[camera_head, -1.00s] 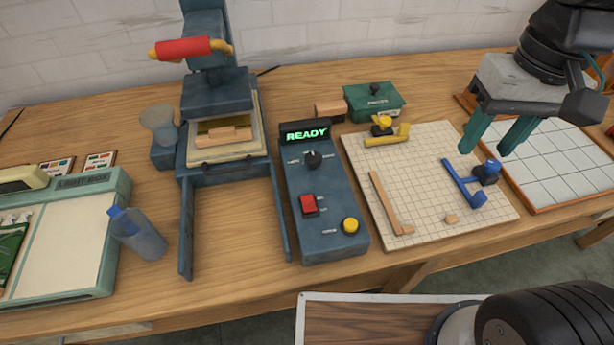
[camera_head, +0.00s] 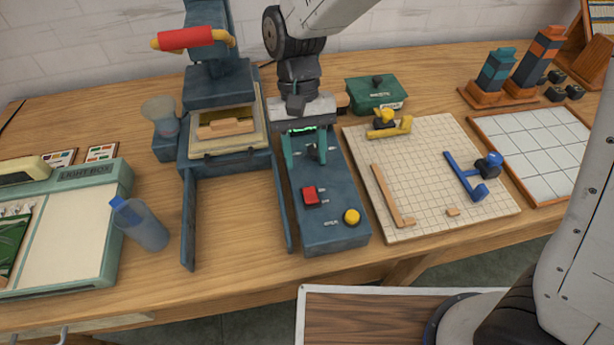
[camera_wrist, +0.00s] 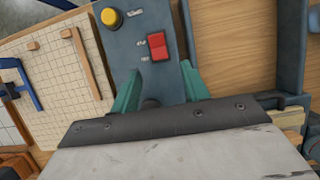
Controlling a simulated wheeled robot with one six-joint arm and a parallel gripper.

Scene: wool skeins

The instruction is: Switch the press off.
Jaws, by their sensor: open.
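The press (camera_head: 222,178) stands left of centre in the head view, its red-handled arm raised. Its dark blue control box (camera_head: 335,225) lies just right of it, with a red rocker switch (camera_head: 311,196), a yellow button (camera_head: 352,216) and a black knob (camera_head: 312,152). My gripper (camera_head: 306,160) is open and empty over the back of the box, its teal fingers either side of the knob. It hides most of the green-lit display. In the wrist view the red switch (camera_wrist: 157,46) and yellow button (camera_wrist: 111,18) lie beyond the fingertips. I cannot tell whether the fingers touch the box.
A gridded board (camera_head: 428,210) with blue and yellow clamps lies right of the box. A green tin (camera_head: 376,94) stands behind. A bottle (camera_head: 140,223) and light box (camera_head: 75,235) are at left. The white-tiled tray (camera_head: 535,150) is at right.

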